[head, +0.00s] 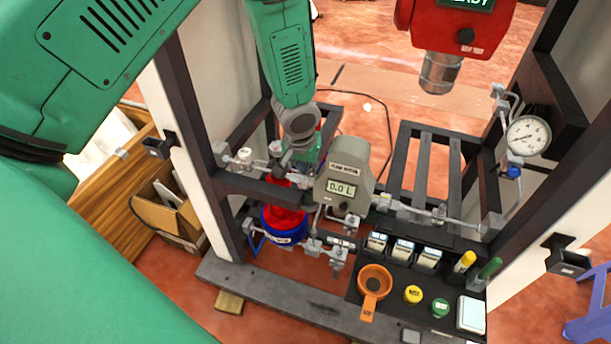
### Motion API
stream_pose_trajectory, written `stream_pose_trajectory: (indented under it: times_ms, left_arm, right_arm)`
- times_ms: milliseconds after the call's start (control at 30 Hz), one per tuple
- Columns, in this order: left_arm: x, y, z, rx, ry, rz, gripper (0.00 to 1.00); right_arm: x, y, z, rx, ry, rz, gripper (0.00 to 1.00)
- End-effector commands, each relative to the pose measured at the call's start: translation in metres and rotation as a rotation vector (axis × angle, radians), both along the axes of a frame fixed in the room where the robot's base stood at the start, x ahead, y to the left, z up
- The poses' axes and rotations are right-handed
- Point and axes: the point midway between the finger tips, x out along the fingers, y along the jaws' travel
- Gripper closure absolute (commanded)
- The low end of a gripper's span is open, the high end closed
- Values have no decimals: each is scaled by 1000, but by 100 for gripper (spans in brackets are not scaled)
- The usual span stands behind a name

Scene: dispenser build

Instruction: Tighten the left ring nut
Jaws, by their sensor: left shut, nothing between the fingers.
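My left arm reaches down from the top middle, and its gripper (286,160) points down with its fingers together and nothing visible between them. Just below the fingertips is a red cone-shaped part (283,214), with a blue ring (287,238) around its lower part, low in the left bay of the dark frame. The blue ring bears a small label too small to read. I cannot tell which part is the left ring nut, or whether the fingers touch the red part. My right gripper is not in view.
A grey flow meter (343,190) reading 0.0 L stands right beside the gripper. Pipes and a pressure gauge (528,137) lie to the right. A red device (459,28) hangs at the top right. A black tray (392,318) holds an orange funnel (373,280), caps and vials.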

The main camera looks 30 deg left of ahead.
Motion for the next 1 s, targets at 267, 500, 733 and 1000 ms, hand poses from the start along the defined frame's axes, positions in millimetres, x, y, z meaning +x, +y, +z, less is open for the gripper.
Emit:
stream_pose_trajectory:
  times_ms: [267, 500, 733, 1000]
  left_arm:
    - [-3, -1, 0, 0, 0, 0, 100]
    - [-3, -1, 0, 0, 0, 0, 100]
    - [-5, -1, 0, 0, 1, -1, 100]
    - [-7, -2, -1, 0, 1, 0, 100]
  right_arm:
    - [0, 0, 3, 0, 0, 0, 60]
    - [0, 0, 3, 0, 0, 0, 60]
    - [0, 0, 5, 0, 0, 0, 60]
    - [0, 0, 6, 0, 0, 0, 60]
